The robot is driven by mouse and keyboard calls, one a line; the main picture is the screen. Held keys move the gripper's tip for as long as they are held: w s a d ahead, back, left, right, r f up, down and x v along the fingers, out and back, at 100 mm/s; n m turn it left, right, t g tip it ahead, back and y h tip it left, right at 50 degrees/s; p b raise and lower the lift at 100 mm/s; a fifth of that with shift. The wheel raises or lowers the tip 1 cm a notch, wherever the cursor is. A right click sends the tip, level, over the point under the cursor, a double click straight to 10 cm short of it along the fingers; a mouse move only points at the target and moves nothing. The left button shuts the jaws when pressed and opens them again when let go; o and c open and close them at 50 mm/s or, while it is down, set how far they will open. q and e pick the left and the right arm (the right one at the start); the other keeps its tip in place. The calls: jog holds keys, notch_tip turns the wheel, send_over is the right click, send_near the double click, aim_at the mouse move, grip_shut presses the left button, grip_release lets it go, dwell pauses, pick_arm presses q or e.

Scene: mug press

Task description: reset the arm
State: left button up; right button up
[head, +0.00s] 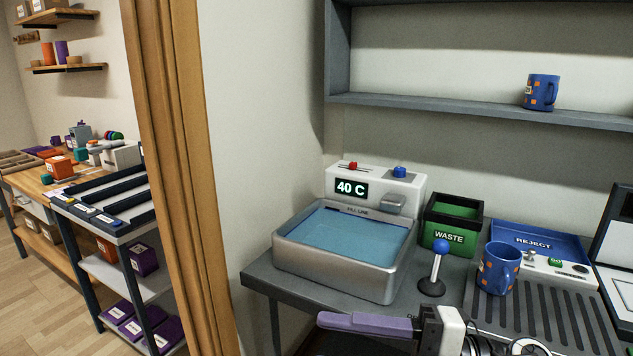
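Neither of my grippers can be made out in the head view. A purple-grey handle (368,323) lies nearly level at the bottom edge and points left. It joins a black and white mechanism (452,332), which the frame cuts off, so most of it is hidden. A blue mug (498,268) with orange squares stands upright on the dark ribbed surface (545,315) at the right. A similar blue mug (541,92) stands on the grey wall shelf (470,110).
A water bath (345,278) reading 40 C stands left on the grey counter. Beside it are a green WASTE bin (437,239), a blue-knobbed lever (438,262) and a blue REJECT tray (560,240). A wooden post (172,180) separates a further room with shelves at left.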

jog(key=w+d+f+m+t+h, duration=0.1)
jog(key=d+f+m+t+h, duration=0.45)
jog(key=f+m, duration=0.55)
jog(key=w+d+f+m+t+h, duration=0.1)
jog(key=d+f+m+t+h, duration=0.55)
jog(key=m, duration=0.65)
jog(key=s+d+f+m+g+h, duration=0.1)
jog(key=s+f+m+g+h, duration=0.3)
jog(key=s+f, duration=1.3)
notch_tip(320, 180, down, 4)
jog(key=m+g, duration=0.1)
jog(key=g, duration=0.1)
jog(key=shift+s+d+g, duration=0.25)
jog(key=shift+d+g, duration=0.05)
jog(key=shift+g, duration=0.1)
jog(key=shift+w+r, duration=0.1)
